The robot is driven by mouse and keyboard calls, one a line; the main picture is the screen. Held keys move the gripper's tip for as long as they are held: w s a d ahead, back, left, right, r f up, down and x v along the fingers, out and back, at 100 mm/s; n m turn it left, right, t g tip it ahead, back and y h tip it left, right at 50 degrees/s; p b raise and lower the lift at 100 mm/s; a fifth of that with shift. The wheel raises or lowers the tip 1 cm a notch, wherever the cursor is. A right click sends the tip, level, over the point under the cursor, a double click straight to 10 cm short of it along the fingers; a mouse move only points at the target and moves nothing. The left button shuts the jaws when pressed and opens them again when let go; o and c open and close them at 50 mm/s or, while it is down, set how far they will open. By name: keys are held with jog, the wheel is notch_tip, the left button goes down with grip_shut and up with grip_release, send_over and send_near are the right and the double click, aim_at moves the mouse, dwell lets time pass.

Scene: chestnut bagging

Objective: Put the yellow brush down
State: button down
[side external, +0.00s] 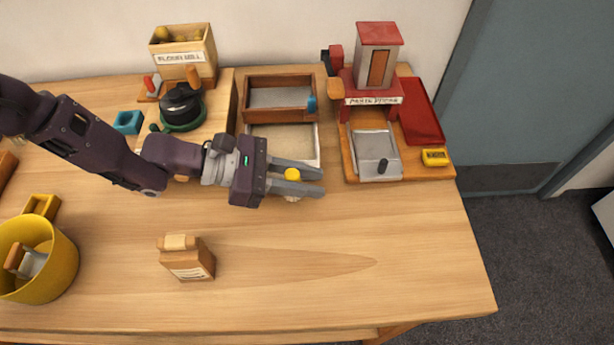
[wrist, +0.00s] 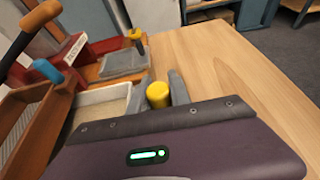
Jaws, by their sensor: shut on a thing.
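The yellow brush (side external: 292,174) is between the two fingers of my gripper (side external: 316,181), which is shut on it. Its round yellow handle stands up above the fingers, and a small pale part shows just below them. In the wrist view the yellow handle (wrist: 158,95) also stands between the fingers. My gripper is over the table, just in front of the pale shallow tray (side external: 285,144). I cannot tell whether the bottom of the brush touches the table.
A wooden tray (side external: 250,103) lies behind the pale one. A red-topped station (side external: 378,60) with a grey metal plate stands at the back right. A brown paper bag (side external: 190,262) and a yellow bucket (side external: 62,265) are at the front left. The right front tabletop (side external: 410,250) is clear.

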jog(key=shift+f, duration=0.45)
jog(key=c, duration=1.5)
grip_release()
jog(key=shift+f, duration=0.1)
jog(key=v, duration=0.6)
jog(key=r+v, duration=0.1)
jog(key=v, duration=0.5)
jog(key=shift+r, duration=0.2)
